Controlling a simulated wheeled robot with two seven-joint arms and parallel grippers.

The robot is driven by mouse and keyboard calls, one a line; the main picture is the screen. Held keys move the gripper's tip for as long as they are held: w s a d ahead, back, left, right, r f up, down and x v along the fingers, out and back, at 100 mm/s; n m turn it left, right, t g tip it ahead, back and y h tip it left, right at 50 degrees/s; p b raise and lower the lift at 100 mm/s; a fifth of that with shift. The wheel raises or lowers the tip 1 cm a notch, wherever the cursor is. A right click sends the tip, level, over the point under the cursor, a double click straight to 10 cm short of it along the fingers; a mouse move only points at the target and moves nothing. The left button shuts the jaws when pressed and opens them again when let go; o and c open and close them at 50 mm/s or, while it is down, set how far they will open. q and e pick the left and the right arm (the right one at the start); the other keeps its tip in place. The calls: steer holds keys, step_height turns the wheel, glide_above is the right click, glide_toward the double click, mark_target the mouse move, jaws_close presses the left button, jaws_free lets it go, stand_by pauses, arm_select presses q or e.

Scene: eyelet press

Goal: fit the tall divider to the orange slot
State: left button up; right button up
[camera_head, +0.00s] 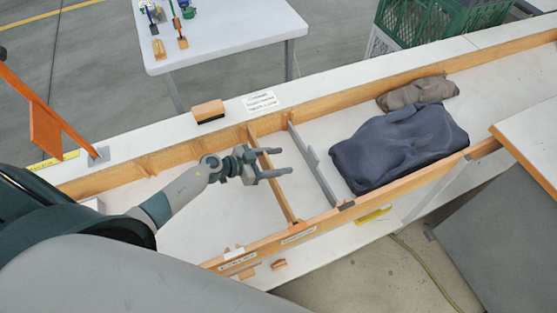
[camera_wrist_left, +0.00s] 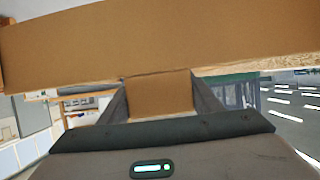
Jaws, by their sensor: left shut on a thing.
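In the head view my left gripper (camera_head: 280,162) reaches over the long tray from the left. Its two fingers are apart with a wooden divider (camera_head: 285,204) between and under them. In the left wrist view the brown board (camera_wrist_left: 160,45) spans the top of the picture, and a narrower brown part (camera_wrist_left: 160,92) fills the space between the fingers. The divider runs across the tray from the far rail towards the near rail. Whether its ends sit in slots is too small to tell. I cannot make out the orange slot. My right gripper does not show.
A grey divider (camera_head: 312,165) crosses the tray just right of the wooden one. A wood-and-black block (camera_head: 208,111) stands on the far ledge. An orange panel (camera_head: 46,128) rises at left.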

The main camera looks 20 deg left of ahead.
arm_select(q)
steer(key=shift+f+b, duration=0.65)
steer(key=shift+f, duration=0.4)
stand_by(0.4)
steer(key=o, duration=1.7)
steer(key=shift+o, duration=0.2)
steer(key=shift+r+p, duration=2.5)
steer(key=shift+p, duration=0.15)
